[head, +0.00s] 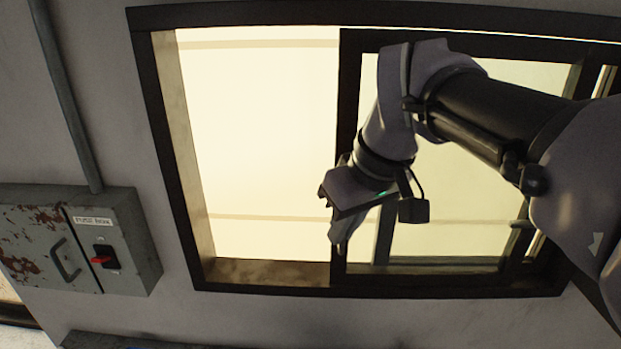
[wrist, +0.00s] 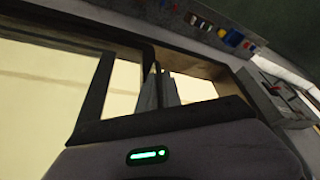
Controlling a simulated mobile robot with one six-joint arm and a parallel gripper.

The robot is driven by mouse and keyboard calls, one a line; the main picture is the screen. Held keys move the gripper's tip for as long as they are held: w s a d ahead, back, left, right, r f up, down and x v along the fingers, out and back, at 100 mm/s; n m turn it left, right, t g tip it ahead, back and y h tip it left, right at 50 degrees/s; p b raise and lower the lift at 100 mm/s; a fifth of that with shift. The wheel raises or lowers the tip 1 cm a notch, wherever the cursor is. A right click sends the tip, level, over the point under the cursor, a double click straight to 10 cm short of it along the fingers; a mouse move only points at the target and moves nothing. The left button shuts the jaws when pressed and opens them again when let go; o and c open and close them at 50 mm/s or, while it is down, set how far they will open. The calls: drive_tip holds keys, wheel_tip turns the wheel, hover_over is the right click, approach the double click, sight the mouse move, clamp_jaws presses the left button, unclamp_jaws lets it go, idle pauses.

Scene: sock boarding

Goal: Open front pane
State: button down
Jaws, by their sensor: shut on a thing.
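The front pane (head: 349,100) is a dark-framed sliding pane in the window's right half. Its left upright stands near the middle of the window frame (head: 165,110). The left half of the window is bright, with no pane bar across it. My gripper (head: 338,236) is at the pane's left upright, low on it, and is shut on it. The arm hides the exact spot that the jaws hold. In the wrist view the gripper's grey fingers (wrist: 159,92) sit against the dark upright of the pane (wrist: 148,60).
A grey, rusty fuse box (head: 128,225) with a red switch juts from the wall at the lower left. A pipe (head: 66,95) runs up from it. Small coloured things (wrist: 228,36) show at the top of the wrist view.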

drive_tip(key=shift+d, duration=0.1)
drive_tip(key=c, duration=1.8)
unclamp_jaws()
